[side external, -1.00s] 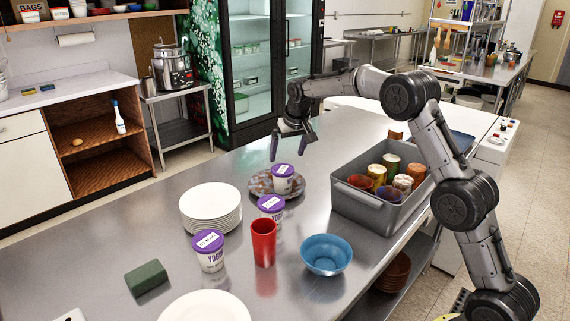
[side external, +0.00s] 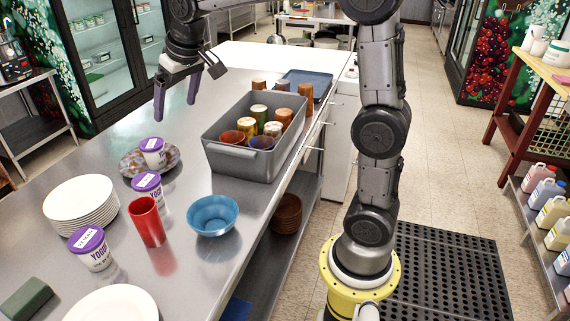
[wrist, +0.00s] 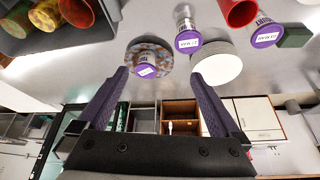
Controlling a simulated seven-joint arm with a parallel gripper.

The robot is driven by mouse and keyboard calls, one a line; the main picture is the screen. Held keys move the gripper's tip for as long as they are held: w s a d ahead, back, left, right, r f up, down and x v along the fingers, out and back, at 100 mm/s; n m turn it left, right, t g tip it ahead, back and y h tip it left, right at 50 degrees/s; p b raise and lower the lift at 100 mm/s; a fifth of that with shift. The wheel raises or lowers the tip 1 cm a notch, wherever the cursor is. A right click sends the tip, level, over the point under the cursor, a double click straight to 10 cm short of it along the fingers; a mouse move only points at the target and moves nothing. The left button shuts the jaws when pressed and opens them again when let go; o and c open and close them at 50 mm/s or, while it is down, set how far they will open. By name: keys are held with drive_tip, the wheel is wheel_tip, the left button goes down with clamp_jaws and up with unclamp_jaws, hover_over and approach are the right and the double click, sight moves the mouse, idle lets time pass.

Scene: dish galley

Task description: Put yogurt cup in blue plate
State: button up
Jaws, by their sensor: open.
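Several white yogurt cups with purple lids show. One yogurt cup (side external: 153,153) stands on a mottled blue-grey and brown plate (side external: 128,166). Another yogurt cup (side external: 148,187) stands on the counter beside a red cup, and a further yogurt cup (side external: 92,250) stands by the white plates. No plain blue plate shows; a blue bowl (side external: 213,215) sits near the counter's front edge, empty. My gripper (side external: 175,110) is open and empty, above the counter near the mottled plate. In the wrist view, the mottled plate (wrist: 160,58) and its cup (wrist: 145,71) lie beyond my gripper (wrist: 160,75).
A grey bin (side external: 238,163) with several cups stands right of the mottled plate. A red cup (side external: 147,222), a stack of white plates (side external: 80,203) and a green sponge (side external: 25,299) stand on the counter. A blue tray (side external: 308,80) lies behind the bin.

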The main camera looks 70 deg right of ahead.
drive_tip(key=s+a+f+n, duration=0.1)
drive_tip(key=s+a+f, duration=0.2)
drive_tip(key=s, duration=1)
drive_tip(key=s+a+f+n+y, duration=0.1)
drive_tip(key=s+a+f, duration=0.2)
drive_tip(key=s, duration=1.1)
drive_tip(key=shift+a+f+n+t, duration=0.15)
drive_tip(key=shift+n+t, duration=0.25)
